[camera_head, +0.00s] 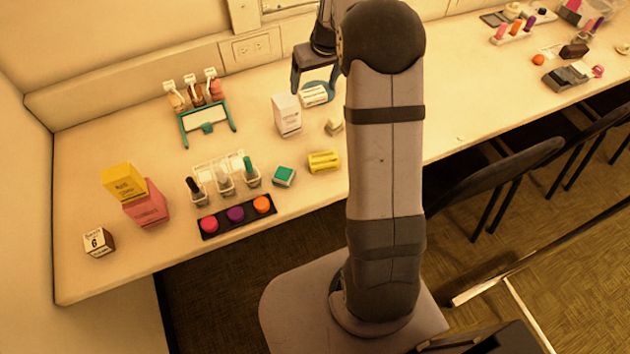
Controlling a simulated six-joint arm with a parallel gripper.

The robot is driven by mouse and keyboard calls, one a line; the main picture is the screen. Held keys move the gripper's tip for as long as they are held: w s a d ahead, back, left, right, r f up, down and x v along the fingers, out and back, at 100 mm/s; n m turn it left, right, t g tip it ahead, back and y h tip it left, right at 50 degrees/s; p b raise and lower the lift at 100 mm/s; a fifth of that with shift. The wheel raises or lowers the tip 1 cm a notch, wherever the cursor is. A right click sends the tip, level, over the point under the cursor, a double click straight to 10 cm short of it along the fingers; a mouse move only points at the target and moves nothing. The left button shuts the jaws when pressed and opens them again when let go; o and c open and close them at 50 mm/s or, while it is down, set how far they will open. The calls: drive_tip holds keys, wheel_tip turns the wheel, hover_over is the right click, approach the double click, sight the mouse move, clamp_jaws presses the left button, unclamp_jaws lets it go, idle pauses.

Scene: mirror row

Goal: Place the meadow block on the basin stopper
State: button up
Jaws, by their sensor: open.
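A small green block (283,176), which looks like the meadow block, lies on the counter just right of the nail polish bottles. No thing is plainly a basin stopper; a small pale block-like piece (334,127) further back is too small to identify. My gripper (315,88) is open at the back of the counter, fingers pointing down. It is over or close to a blue round dish (328,86) with a white striped piece (314,97) on it. Whether it touches them is unclear. My arm hides part of the counter to the right.
A white box (287,115) stands between the gripper and the green block. A yellow piece (324,161) lies right of that block. Nail polish bottles (225,181) and a dark tray of coloured discs (237,216) stand to its left. Yellow (123,182) and pink boxes (148,205) are far left.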

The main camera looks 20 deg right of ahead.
drive_tip(key=s+a+f+g, duration=0.1)
drive_tip(key=s+a, duration=0.3)
drive_tip(key=s, duration=0.6)
drive_tip(key=s+a+g, duration=0.1)
drive_tip(key=s+a, duration=0.4)
drive_tip(key=s, duration=0.5)
drive_tip(key=s+a+f+g, duration=0.1)
drive_tip(key=s+a, duration=0.3)
drive_tip(key=s, duration=0.7)
drive_tip(key=shift+a+f+g, duration=0.3)
drive_tip(key=shift+a+g, duration=0.1)
drive_tip(key=shift+g, duration=0.1)
drive_tip(key=shift+w, duration=0.1)
